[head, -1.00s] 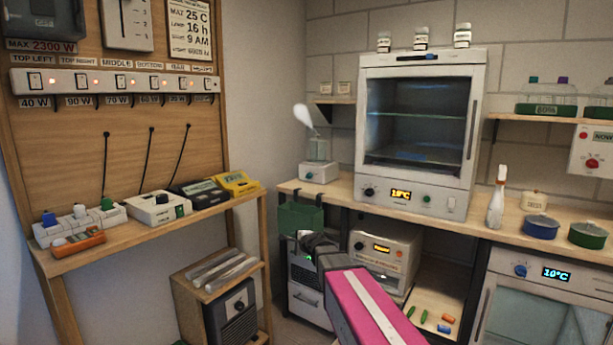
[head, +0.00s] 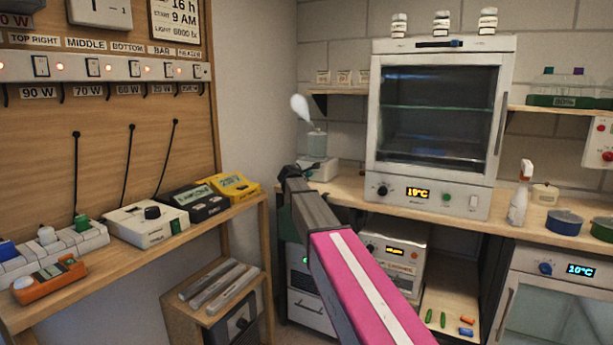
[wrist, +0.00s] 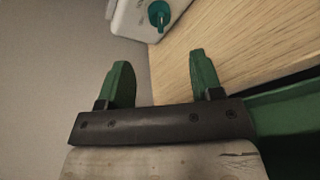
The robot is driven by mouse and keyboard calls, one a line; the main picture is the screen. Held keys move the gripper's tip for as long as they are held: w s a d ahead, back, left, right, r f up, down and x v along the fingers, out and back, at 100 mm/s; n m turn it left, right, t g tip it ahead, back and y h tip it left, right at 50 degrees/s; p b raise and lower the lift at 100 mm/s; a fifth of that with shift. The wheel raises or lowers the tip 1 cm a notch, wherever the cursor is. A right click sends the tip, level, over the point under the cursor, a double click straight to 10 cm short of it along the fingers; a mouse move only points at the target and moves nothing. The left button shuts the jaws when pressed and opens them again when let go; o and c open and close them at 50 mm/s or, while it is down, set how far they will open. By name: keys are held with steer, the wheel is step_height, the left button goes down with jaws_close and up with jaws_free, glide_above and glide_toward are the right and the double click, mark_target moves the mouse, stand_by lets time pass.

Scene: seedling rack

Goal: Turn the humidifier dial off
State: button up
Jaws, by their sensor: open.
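The humidifier (head: 322,171) is a small white box with a clear greenish tank and a white mist plume above it, at the left end of the back bench. Its teal dial (wrist: 158,14) shows on the white body at the top of the wrist view. My gripper (wrist: 160,62) has two green fingers, spread apart with nothing between them. The dial lies beyond the fingertips, roughly in line with the gap, not touched. In the head view my dark wrist end is just in front of the humidifier and partly hides it; the fingers are not clear there.
The wooden bench (wrist: 225,40) edge runs close to the right finger, with a green bin (wrist: 290,130) below it. A glass-fronted incubator (head: 440,120) stands right of the humidifier. A side shelf with several devices is at left. A grey wall fills the wrist view's left.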

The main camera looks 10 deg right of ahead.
mark_target(307, 174)
steer(key=x, duration=1)
steer(key=shift+w, duration=0.2)
steer(key=c, duration=0.9)
